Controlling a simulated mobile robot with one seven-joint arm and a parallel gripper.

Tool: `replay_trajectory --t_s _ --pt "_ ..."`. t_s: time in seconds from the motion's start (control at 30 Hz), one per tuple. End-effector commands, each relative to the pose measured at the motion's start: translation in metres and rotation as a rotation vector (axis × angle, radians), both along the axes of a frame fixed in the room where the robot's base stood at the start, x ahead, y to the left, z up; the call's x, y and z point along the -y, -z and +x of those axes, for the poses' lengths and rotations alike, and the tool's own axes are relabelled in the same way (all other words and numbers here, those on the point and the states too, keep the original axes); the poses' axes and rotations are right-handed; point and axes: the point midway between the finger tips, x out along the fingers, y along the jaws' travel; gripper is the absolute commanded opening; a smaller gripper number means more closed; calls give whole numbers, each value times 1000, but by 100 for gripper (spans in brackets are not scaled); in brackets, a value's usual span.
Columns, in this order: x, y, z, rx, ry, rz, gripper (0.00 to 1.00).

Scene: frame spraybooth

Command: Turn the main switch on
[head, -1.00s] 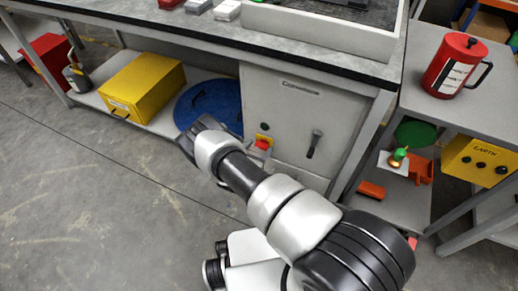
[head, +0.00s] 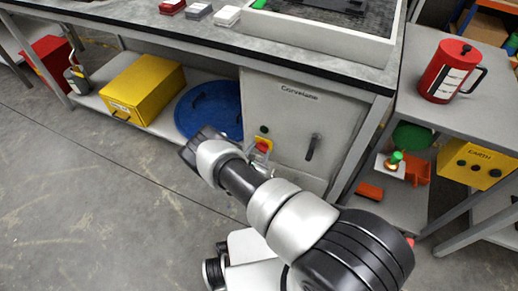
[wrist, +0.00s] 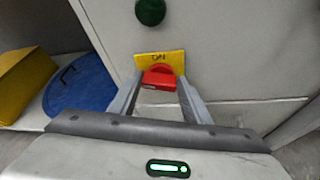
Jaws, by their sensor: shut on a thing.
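The main switch is a red rotary handle (wrist: 158,78) on a yellow plate (wrist: 174,57) marked "ON", fixed to the front of a grey cabinet (head: 290,105). In the head view the red handle (head: 263,147) shows just beyond my wrist. My gripper (wrist: 159,84) is shut on the red handle, with one grey finger on each side of it. In the wrist view the handle's broad face lies across between the fingers. Its lower part is partly hidden. My fingers are mostly hidden in the head view.
A green round button (wrist: 150,11) sits above the switch. A black lever handle (head: 313,146) is to its right on the cabinet. A blue round lid (head: 209,109) and a yellow box (head: 142,88) lie on the low shelf at left. The worktop (head: 200,35) overhangs the cabinet.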

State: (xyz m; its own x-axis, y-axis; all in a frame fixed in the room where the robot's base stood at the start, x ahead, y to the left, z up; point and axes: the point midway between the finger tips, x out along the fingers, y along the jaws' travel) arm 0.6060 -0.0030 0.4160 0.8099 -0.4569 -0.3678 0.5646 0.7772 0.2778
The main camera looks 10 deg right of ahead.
Motion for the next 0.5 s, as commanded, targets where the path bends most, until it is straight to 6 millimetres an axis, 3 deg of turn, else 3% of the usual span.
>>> replay_trajectory --t_s 0.5 --pt "6 4 -6 285 -2 395 21"
